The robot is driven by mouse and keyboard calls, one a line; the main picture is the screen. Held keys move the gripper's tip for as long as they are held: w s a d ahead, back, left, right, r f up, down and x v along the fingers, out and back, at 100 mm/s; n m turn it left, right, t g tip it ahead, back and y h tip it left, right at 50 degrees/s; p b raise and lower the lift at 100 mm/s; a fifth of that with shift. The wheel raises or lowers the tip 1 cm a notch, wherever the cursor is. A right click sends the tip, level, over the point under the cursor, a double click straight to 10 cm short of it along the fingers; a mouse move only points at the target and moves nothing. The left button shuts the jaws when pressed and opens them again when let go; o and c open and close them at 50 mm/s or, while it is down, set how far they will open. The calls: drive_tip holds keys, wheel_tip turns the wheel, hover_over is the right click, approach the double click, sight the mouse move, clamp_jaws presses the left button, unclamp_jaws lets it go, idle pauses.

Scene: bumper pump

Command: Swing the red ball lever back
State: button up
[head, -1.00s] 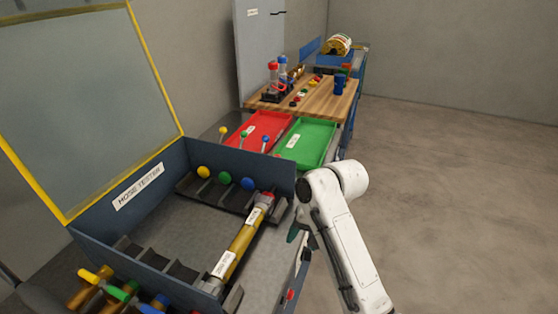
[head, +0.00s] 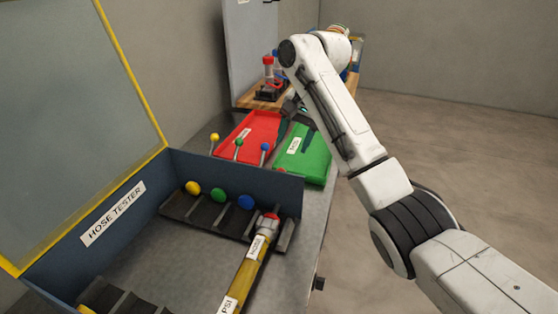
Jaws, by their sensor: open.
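The dark-blue hose tester box (head: 235,178) stands at the lower left with its lid up. Behind its far wall stand thin levers with a yellow ball (head: 214,137), a green ball (head: 238,142) and a blue ball (head: 265,147). My gripper (head: 298,112) is small, dark and partly hidden by my arm, above the trays and beyond the levers. It is open, with nothing seen in it. A dark sliver below it over the green tray is unclear.
A red tray (head: 232,128) and a green tray (head: 318,170) lie behind the box. A wooden table (head: 245,99) stands farther back. Open floor (head: 445,150) lies to the right.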

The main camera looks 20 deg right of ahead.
sight(283, 169)
drive_tip(key=x, duration=1)
drive_tip(key=shift+f+p, duration=0.3)
drive_tip(key=shift+p, duration=0.05)
drive_tip(key=shift+c, duration=0.2)
clamp_jaws()
